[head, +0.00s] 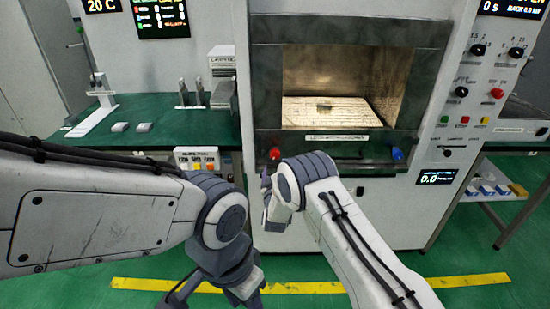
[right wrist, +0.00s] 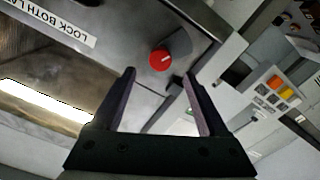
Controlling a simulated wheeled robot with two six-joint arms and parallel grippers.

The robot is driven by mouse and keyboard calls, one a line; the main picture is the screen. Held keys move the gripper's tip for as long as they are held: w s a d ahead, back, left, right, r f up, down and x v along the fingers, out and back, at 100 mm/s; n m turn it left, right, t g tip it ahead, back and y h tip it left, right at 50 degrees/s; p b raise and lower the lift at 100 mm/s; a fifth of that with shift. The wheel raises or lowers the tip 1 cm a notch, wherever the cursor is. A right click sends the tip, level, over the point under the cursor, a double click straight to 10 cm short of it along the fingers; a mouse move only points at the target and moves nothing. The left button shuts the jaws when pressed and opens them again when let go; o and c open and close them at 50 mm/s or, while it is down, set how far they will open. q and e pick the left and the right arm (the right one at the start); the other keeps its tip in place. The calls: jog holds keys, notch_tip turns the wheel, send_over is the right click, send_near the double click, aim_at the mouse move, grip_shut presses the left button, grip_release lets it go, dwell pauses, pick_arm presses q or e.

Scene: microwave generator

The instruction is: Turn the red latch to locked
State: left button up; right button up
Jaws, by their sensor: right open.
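The red latch (head: 274,154) is a round knob at the lower left of the generator's front, below the open chamber. In the right wrist view the red latch (right wrist: 160,60) carries a short white mark and sits just beyond the fingertips, roughly centred between them. My right gripper (right wrist: 160,76) is open and empty, with no visible contact with the latch. In the head view my right gripper (head: 267,190) is just below the latch, partly hidden by its own wrist. My left gripper (head: 238,284) hangs low at the bottom centre, and its fingers are unclear.
A blue latch (head: 397,153) is at the lower right of the chamber. The chamber stands open with a perforated plate (head: 328,112) inside. A control panel (head: 478,90) is on the right. A green bench (head: 165,125) with small items is on the left.

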aim_at(275, 156)
jog(key=w, duration=0.6)
jog(key=shift+w, duration=0.35)
grip_shut()
